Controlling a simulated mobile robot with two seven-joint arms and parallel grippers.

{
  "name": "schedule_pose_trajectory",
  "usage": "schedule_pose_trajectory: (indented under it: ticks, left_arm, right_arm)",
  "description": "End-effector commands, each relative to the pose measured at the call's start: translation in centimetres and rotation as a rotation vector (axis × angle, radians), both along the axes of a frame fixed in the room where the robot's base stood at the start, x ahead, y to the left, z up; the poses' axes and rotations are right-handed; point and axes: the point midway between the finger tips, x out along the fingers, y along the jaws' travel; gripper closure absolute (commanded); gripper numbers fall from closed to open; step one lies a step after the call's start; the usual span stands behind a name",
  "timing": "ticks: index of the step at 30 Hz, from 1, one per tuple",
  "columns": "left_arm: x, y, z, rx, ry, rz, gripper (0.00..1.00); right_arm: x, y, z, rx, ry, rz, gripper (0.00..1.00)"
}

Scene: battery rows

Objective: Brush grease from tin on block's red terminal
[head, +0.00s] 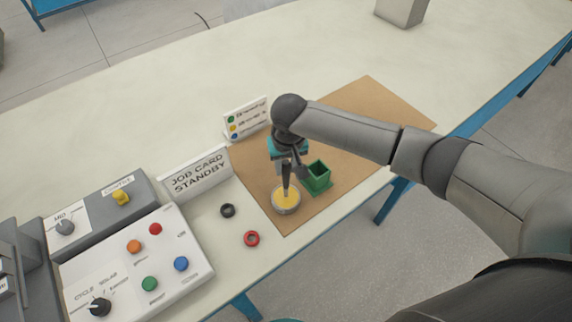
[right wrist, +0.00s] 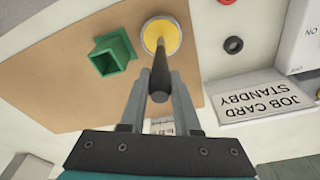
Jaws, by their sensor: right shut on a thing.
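My right gripper (head: 288,160) is shut on a dark brush (head: 286,178), which also shows in the right wrist view (right wrist: 161,70). The brush points down, its lower end at the round tin (head: 286,208) of yellow grease. The tin shows in the right wrist view too (right wrist: 146,35). I cannot tell how deep the bristles are in the grease. A red ring (head: 251,239) and a black ring (head: 227,210) lie on the table left of the tin. I cannot make out a block with a red terminal. My left gripper is not in view.
A green open-topped holder (head: 318,180) stands right beside the tin on the brown mat (head: 375,110). A job card sign (head: 196,174), a small card with coloured dots (head: 246,119) and a button panel (head: 140,265) stand to the left.

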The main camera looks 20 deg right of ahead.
Motion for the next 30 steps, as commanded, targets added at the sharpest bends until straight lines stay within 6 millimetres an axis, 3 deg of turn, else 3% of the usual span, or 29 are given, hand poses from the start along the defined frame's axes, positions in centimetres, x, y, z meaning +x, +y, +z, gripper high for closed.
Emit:
schedule_pose_trajectory:
  ticks: [30]
  left_arm:
    - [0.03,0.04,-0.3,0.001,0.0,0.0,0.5]
  right_arm:
    - [-0.01,0.03,-0.81,0.001,0.0,0.0,1.0]
